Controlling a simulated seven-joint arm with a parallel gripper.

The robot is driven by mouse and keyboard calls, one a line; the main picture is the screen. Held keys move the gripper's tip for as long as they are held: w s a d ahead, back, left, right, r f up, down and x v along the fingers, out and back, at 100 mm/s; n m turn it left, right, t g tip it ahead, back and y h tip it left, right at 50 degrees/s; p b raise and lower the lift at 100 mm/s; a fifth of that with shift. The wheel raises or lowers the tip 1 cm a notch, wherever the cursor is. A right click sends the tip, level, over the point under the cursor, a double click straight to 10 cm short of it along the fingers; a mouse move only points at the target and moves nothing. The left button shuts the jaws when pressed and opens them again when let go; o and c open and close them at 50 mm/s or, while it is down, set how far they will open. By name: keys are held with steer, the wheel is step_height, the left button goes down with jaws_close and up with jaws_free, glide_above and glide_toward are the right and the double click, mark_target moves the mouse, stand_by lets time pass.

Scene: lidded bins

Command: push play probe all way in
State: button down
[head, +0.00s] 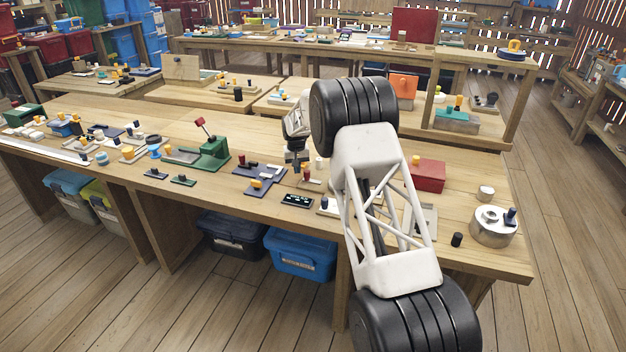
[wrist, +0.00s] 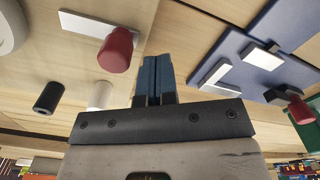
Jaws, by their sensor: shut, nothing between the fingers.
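I cannot tell for certain which piece is the play probe. A red knob (head: 306,171) stands on a small pale plate on the bench; in the wrist view this red knob (wrist: 117,50) is just left of my fingers. A second red knob (wrist: 300,111) is at the lower right of the wrist view, by a dark blue panel (wrist: 290,62) with white strips; the panel also shows in the head view (head: 258,184). My gripper (head: 296,160) is over the bench between them. In the wrist view its dark blue fingers (wrist: 157,72) are together and empty, apart from both knobs.
A white cylinder (wrist: 100,95) and a black cylinder (wrist: 48,97) are near my gripper. A red box (head: 428,176) and a round metal piece (head: 493,228) are to the right. A green device with a red-tipped lever (head: 212,153) is to the left. My arm hides part of the bench.

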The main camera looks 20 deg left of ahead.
mark_target(307, 171)
steer(key=shift+d, duration=2.25)
steer(key=shift+a, duration=0.8)
steer(key=shift+r, duration=0.15)
step_height(307, 171, up, 7)
stand_by(1.1)
stand_by(0.5)
